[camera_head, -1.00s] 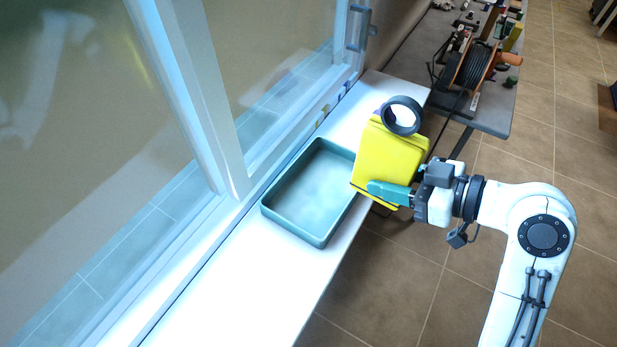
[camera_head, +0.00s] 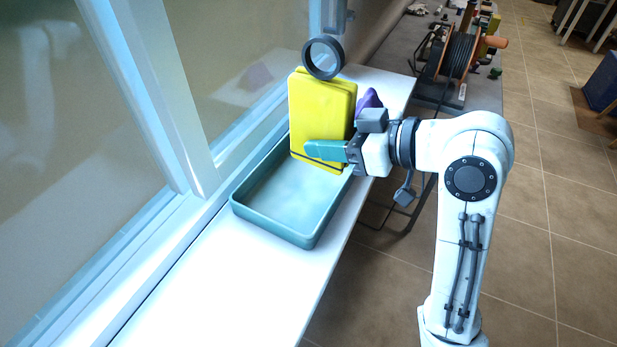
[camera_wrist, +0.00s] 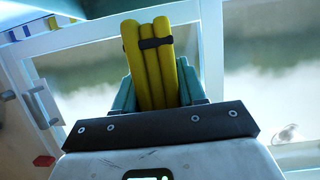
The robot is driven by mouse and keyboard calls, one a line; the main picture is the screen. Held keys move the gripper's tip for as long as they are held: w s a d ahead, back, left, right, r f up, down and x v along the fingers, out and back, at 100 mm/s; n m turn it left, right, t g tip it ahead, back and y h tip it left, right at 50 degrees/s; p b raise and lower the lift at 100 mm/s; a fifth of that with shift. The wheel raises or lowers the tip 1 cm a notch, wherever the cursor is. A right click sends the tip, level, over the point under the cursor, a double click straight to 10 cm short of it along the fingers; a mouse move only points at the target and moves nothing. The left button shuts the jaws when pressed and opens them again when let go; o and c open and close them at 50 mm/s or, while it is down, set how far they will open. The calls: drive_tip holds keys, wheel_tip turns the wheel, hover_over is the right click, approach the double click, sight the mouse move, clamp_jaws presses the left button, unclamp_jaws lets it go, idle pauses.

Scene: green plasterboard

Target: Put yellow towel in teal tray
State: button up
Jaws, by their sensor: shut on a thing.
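The yellow towel (camera_head: 322,115) is a folded, upright block held in my gripper (camera_head: 327,151), whose teal fingers are shut on it. In the head view it is over the far part of the teal tray (camera_head: 270,228) and hides that part of the tray. I cannot tell whether its lower edge touches the tray. The tray is a shallow, empty-looking open box on the white sill. In the wrist view the towel (camera_wrist: 152,62) shows as yellow folds with a dark band between my teal fingers.
A dark ring (camera_head: 323,57) shows at the towel's top edge. A purple item (camera_head: 369,98) is behind my gripper. The window frame (camera_head: 165,100) runs along the left of the white sill (camera_head: 225,285). A grey bench (camera_head: 480,95) with a cable reel stands at the back right.

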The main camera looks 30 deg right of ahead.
sight(348, 168)
drive_tip(key=w+f, duration=0.1)
drive_tip(key=f, duration=0.1)
drive_tip(key=w+a+f, duration=0.1)
drive_tip(key=w+f, duration=0.1)
drive_tip(key=shift+w+a+f, duration=0.2)
drive_tip(key=shift+f, duration=0.05)
drive_tip(key=shift+w+a+f, duration=0.1)
drive_tip(key=shift+w+f, duration=0.05)
drive_tip(key=shift+f, duration=0.8)
drive_tip(key=shift+w+f, duration=0.1)
drive_tip(key=shift+f, duration=0.8)
drive_tip(key=shift+f, duration=0.1)
drive_tip(key=o, duration=1.2)
drive_tip(key=v, duration=1.2)
